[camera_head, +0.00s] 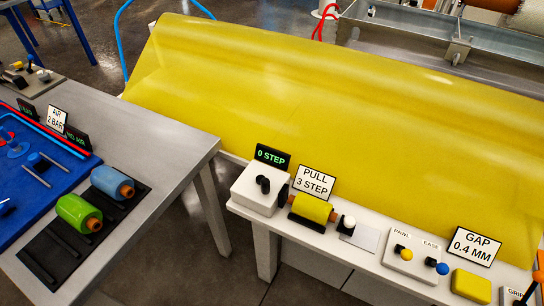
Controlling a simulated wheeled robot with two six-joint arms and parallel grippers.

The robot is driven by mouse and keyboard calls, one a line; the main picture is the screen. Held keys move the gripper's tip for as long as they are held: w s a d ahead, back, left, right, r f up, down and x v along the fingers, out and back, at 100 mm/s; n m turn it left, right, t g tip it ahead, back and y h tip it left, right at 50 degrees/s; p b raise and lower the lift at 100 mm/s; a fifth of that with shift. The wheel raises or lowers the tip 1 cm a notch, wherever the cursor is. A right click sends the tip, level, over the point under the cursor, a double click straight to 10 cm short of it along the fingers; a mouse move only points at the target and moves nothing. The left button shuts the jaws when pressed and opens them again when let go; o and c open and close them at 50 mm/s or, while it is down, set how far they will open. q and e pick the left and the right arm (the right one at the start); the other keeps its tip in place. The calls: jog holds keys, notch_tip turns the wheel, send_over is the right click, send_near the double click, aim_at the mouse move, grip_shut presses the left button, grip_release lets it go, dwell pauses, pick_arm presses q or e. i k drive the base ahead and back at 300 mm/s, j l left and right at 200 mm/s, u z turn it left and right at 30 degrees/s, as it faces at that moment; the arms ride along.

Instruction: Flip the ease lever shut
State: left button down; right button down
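The ease lever (441,268) has a blue ball knob on a short black arm. It sits on a white panel (405,268) on the narrow white bench at the lower right, below the word EASE. Its knob points to the right and toward the front; I cannot tell from this view whether that is open or shut. The pawl lever (406,254) with a yellow knob is just left of it, below the word PAWL. Neither of my grippers shows in this view.
A yellow sheet (300,100) spans behind the bench. A yellow roller (313,208), a yellow block (471,285) and a GAP 0.4 MM sign (474,246) are on the bench. A grey table (150,130) with green and blue rollers stands left, across a floor gap.

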aim_at(443, 269)
jog(key=k+l+z, duration=0.15)
jog(key=z, duration=1.25)
